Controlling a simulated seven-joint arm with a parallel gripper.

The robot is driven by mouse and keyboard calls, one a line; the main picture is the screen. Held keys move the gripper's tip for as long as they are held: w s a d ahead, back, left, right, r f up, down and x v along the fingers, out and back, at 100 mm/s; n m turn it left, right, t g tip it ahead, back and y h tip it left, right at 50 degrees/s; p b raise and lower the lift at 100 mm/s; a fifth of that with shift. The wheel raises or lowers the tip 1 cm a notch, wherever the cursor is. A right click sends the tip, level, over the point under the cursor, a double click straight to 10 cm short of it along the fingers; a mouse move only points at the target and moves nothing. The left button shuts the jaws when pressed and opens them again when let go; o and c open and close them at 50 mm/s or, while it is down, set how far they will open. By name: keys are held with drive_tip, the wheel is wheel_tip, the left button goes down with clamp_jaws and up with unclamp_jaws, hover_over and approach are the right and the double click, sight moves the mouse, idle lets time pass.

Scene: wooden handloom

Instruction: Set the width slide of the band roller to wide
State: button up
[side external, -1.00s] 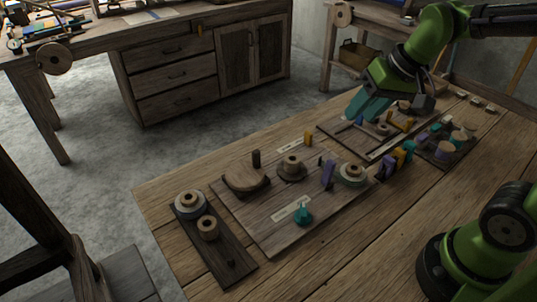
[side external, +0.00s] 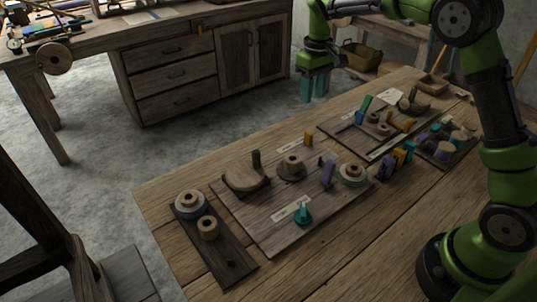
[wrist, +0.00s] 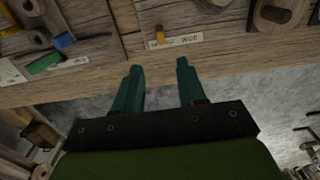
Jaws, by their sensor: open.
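A small yellow peg (side external: 307,138) stands at the far edge of the board with the round spools (side external: 262,222), beside a white label strip (side external: 287,148). I take it to be the width slide. In the wrist view the yellow peg (wrist: 160,36) is at the left part of a label (wrist: 188,39) that seems to read "WIDE". My gripper (side external: 313,97) is open and empty, fingers pointing down, beyond the table's far edge and apart from the peg. In the wrist view its teal fingertips (wrist: 158,65) are spread, with the peg ahead of the gap.
A purple lever (side external: 327,175), a pale ringed spool (side external: 352,174) and a teal knob (side external: 303,214) are on the same board. A frame board with a green piece (side external: 364,103) lies farther right. Yellow, blue and purple pieces (side external: 398,160) stand near it. The floor below my gripper is free.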

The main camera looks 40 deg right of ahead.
sight(309, 132)
wheel_tip(309, 132, down, 15)
idle(0.3)
drive_tip(key=shift+c, duration=0.3)
clamp_jaws()
